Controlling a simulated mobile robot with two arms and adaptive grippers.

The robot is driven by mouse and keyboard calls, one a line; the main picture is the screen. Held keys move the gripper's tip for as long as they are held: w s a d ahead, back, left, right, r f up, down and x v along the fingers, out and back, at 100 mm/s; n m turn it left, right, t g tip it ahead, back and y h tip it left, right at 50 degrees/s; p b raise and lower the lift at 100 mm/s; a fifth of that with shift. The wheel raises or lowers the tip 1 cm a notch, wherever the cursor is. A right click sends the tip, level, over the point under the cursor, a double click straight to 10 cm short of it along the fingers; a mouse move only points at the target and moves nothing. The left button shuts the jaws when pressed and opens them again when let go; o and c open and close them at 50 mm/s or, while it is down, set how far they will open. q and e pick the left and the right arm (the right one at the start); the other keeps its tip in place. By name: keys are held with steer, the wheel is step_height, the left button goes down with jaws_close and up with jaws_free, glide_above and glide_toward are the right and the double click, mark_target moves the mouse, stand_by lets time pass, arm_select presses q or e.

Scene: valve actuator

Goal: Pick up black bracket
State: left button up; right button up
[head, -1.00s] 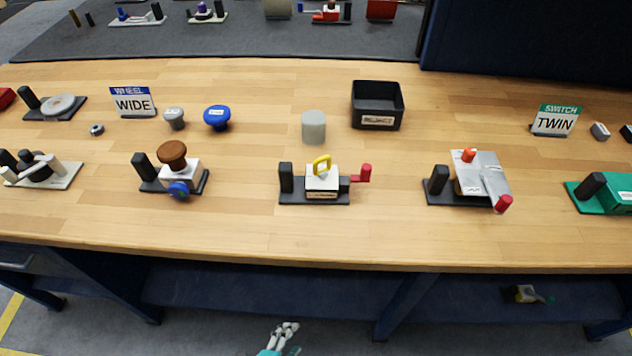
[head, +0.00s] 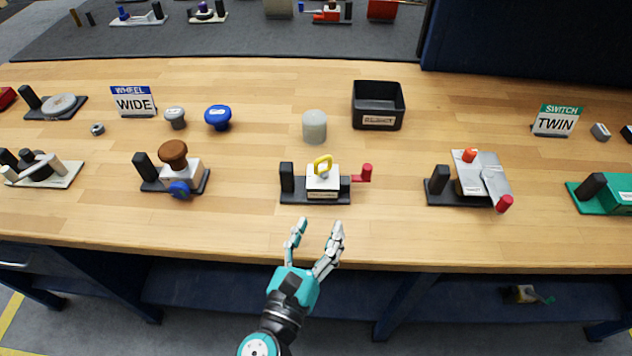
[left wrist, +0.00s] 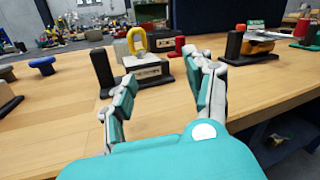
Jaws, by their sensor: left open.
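Several fixtures with black brackets, each a flat base with an upright post, stand on the bench. The middle black bracket (head: 287,177) carries a white block (head: 322,181) with a yellow handle (head: 322,164) and a red-knobbed lever (head: 366,171) on its right. My left gripper (head: 317,228) is open and empty at the bench's front edge, just in front of this fixture and apart from it. In the left wrist view, the same bracket (left wrist: 103,68) stands beyond the open fingers (left wrist: 166,76). My right gripper is out of view.
A brown-knobbed fixture (head: 172,165) stands to the left and a grey-plated one (head: 484,178) to the right. A black open bin (head: 378,104) and a grey cylinder (head: 314,127) stand behind. Bare wood (head: 240,222) lies along the front edge.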

mark_target(286, 173)
arm_select(q)
steer(key=a+y, duration=0.2)
steer(key=w+a+n+y, duration=0.1)
steer(key=a+y, duration=0.1)
steer(key=w+a+r+y, duration=0.1)
steer(key=a+y, duration=0.1)
steer(key=shift+w+a, duration=0.2)
steer(key=w, duration=1.2)
steer(key=shift+a+f, duration=0.1)
steer(key=shift+a, duration=0.25)
steer(key=shift+s, duration=0.1)
steer(key=shift+c, duration=0.9)
jaws_close()
